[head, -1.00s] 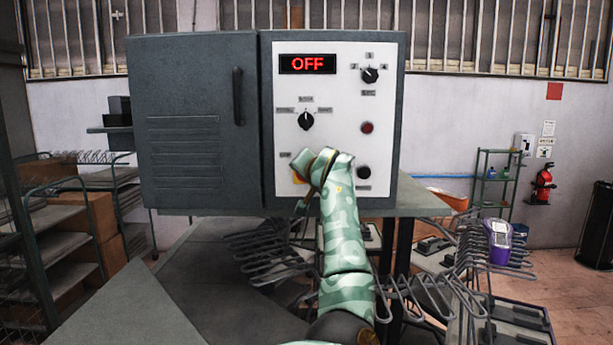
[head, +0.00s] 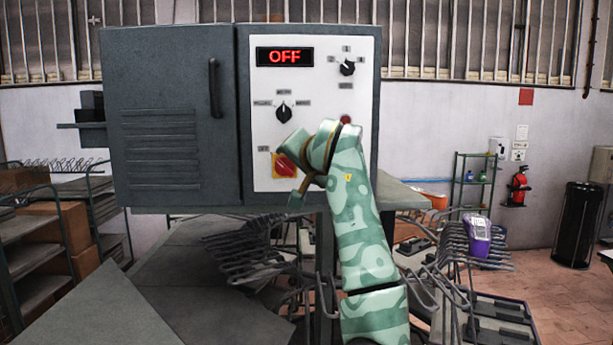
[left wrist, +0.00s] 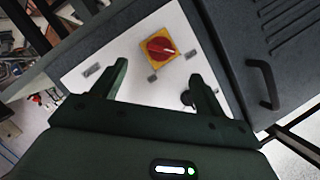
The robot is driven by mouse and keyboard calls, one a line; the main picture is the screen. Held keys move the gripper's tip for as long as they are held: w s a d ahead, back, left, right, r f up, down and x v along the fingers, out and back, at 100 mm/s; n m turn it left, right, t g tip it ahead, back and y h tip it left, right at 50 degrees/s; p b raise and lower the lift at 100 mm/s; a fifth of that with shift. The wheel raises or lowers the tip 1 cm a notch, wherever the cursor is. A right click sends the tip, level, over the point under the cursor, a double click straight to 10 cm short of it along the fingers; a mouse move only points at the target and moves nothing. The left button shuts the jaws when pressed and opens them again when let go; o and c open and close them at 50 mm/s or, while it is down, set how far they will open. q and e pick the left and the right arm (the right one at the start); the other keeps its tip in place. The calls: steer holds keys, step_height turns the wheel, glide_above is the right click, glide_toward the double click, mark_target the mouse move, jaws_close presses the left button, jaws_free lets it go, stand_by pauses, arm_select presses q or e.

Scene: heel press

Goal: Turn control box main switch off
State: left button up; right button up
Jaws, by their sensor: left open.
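The control box (head: 160,60) is grey with a white panel on its right. Its display (head: 285,56) reads OFF in red. The main switch (head: 284,165) is a red knob on a yellow plate at the panel's lower left, partly hidden by my arm; it also shows whole in the left wrist view (left wrist: 160,48), its white mark pointing to the right there. My left gripper (head: 291,172) is at the switch's lower right in the head view. In the left wrist view its two fingers (left wrist: 158,80) are open and empty, with the switch beyond the tips. My right gripper is not in view.
A black selector knob (head: 284,112), another black knob (head: 347,67) and a red button (head: 346,119) are on the panel. The box door has a handle (head: 215,88). Bent metal racks (head: 250,255) stand below, and a purple device (head: 478,235) is at right.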

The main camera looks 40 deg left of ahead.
arm_select(q)
steer(key=b+v, duration=0.1)
steer(key=v, duration=0.4)
steer(key=shift+s+d+b, duration=0.15)
steer(key=shift+b, duration=0.2)
